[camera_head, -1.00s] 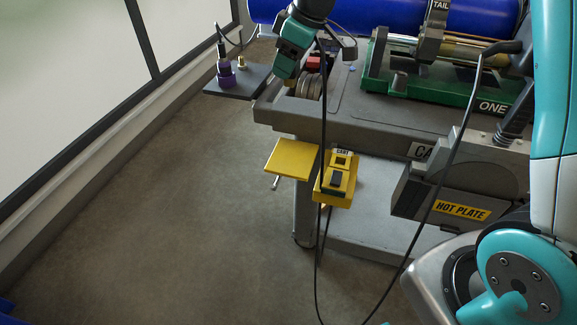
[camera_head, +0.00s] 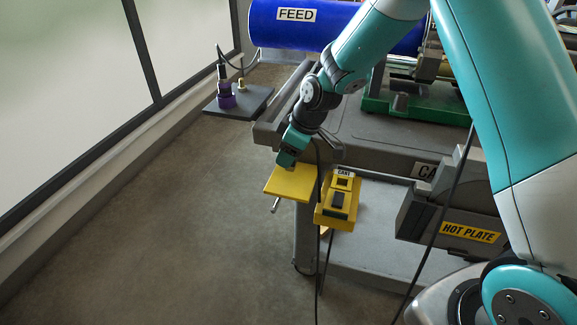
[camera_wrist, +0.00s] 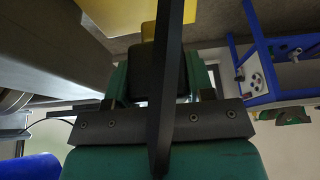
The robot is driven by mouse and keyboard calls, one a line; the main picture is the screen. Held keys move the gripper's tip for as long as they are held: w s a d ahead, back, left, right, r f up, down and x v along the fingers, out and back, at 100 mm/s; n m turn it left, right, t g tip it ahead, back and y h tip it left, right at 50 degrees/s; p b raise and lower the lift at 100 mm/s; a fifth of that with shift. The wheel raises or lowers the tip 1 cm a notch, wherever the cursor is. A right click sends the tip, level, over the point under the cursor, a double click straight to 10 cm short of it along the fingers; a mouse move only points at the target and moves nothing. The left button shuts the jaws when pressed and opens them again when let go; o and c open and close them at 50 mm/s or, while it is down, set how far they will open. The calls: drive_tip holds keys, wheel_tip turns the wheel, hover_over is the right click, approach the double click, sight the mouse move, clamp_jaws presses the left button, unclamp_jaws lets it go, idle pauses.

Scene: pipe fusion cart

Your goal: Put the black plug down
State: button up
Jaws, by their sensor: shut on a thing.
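My gripper (camera_head: 286,162) points down at the far edge of the yellow plate (camera_head: 292,184) on the cart's left side. In the wrist view, its green fingers are shut on the black plug (camera_wrist: 173,75). The plug's black cable (camera_wrist: 163,110) crosses in front of the wrist camera. The plug itself is hidden behind my gripper in the head view. The yellow plate shows beyond the plug in the wrist view (camera_wrist: 122,14). I cannot tell whether the plug touches the plate.
A yellow CART box (camera_head: 325,216) with black sockets sits just right of the plate, and a cable hangs past it. The cart top (camera_head: 390,139) lies behind. A hot plate unit (camera_head: 440,209) is at the right. A dark side tray (camera_head: 255,101) holds purple parts. Floor at left is clear.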

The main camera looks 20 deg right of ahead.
drive_tip(key=shift+f, duration=2.2)
drive_tip(key=shift+f, duration=0.1)
drive_tip(key=o, duration=0.9)
drive_tip(key=shift+o, duration=0.2)
